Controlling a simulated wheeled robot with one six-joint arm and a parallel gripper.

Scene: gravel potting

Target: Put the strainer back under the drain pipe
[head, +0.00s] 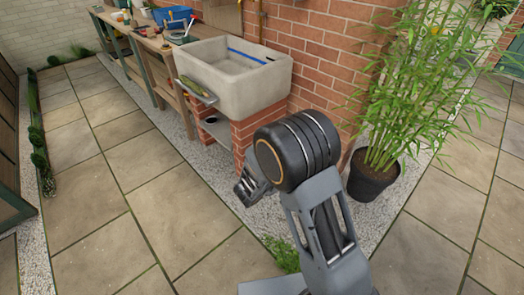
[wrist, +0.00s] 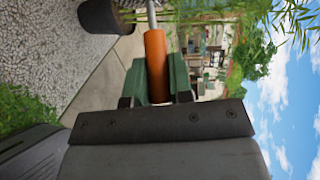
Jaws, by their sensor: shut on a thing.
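In the wrist view my gripper (wrist: 157,75) is shut on an orange handle (wrist: 155,55), with a finger on either side. A metal rod (wrist: 152,12) runs from the handle out of the frame, so the far end is hidden. I cannot tell whether this is the strainer. The stone sink (head: 235,80) stands on brick piers (head: 243,135) against the wall. I cannot make out the drain pipe. A dark round shape (head: 213,119) shows below the sink's front.
A wooden bench (head: 150,45) with a blue crate (head: 173,17) extends left of the sink. A potted bamboo (head: 375,180) stands right of my arm. Gravel (head: 200,150) edges the wall. The paving (head: 120,190) at left is clear.

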